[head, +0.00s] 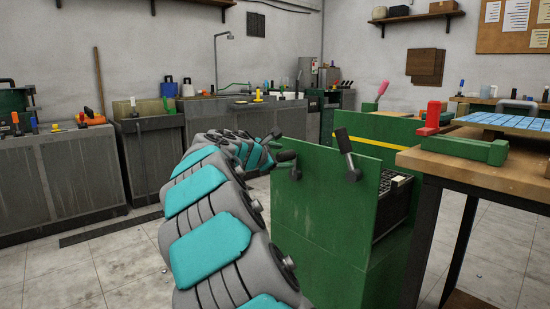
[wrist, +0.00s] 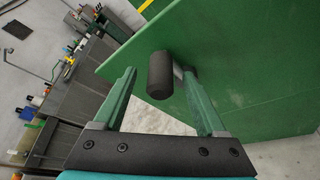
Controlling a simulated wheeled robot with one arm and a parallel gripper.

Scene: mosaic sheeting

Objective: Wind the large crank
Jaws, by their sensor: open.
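The green machine (head: 325,215) stands right of centre, with two dark-handled cranks on its front panel. The right crank (head: 345,142) looks longer and points up and slightly left from its hub. The left crank (head: 286,156) is partly hidden by my gripper (head: 270,150). In the wrist view, a dark cylindrical handle (wrist: 160,76) on a short metal arm lies between the fingertips of my gripper (wrist: 159,74). The gripper is open around it, with a gap on the left; contact with the right finger is unclear. The handle's link to the panel is partly hidden.
Grey cabinets (head: 70,180) line the left wall. The tiled floor at lower left is clear.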

